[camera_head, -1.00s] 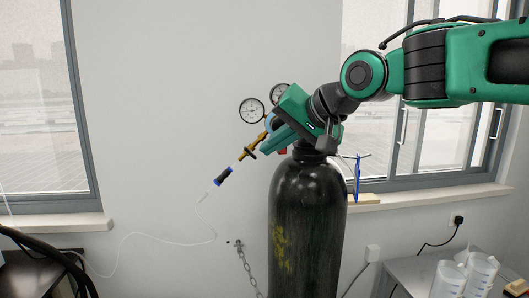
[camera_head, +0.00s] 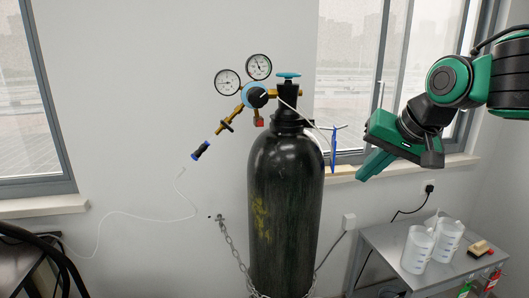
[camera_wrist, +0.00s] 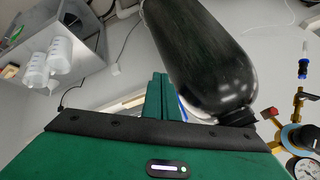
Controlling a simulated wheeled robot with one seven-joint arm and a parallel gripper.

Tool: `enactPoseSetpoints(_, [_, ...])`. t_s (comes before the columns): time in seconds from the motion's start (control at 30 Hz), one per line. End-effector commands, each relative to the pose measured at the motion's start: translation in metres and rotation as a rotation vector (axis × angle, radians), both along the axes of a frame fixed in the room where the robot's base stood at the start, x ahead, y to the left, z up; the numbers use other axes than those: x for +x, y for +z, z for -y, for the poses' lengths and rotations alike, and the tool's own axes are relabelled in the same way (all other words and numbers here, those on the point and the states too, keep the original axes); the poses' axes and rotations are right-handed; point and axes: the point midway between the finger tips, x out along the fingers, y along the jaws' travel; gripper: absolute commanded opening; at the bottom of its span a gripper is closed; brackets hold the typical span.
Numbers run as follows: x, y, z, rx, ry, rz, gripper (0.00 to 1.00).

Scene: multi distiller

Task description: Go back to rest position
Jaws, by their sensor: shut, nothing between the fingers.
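My gripper (camera_head: 366,168) is in the head view, right of the gas cylinder and clear of it. Its fingers are shut with nothing between them, and they also show together in the wrist view (camera_wrist: 161,82). The black gas cylinder (camera_head: 286,185) stands upright in the middle of the head view. It fills the upper middle of the wrist view (camera_wrist: 200,50). A regulator (camera_head: 256,97) with two round gauges and a teal top valve (camera_head: 289,75) sits at the cylinder's top. My arm reaches in from the right edge.
A chain (camera_head: 229,250) runs by the cylinder. A grey side table (camera_head: 395,240) at the right holds two white containers (camera_head: 417,250). A thin white tube hangs at the left. Free air lies around my gripper.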

Motion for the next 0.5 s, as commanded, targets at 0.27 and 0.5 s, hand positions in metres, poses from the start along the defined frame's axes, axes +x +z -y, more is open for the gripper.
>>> enactPoseSetpoints(0.27, [-0.092,-0.101,0.125,-0.13,-0.155,-0.269,0.0])
enactPoseSetpoints(0.5, [-0.199,-0.167,0.179,-0.149,-0.232,-0.515,0.0])
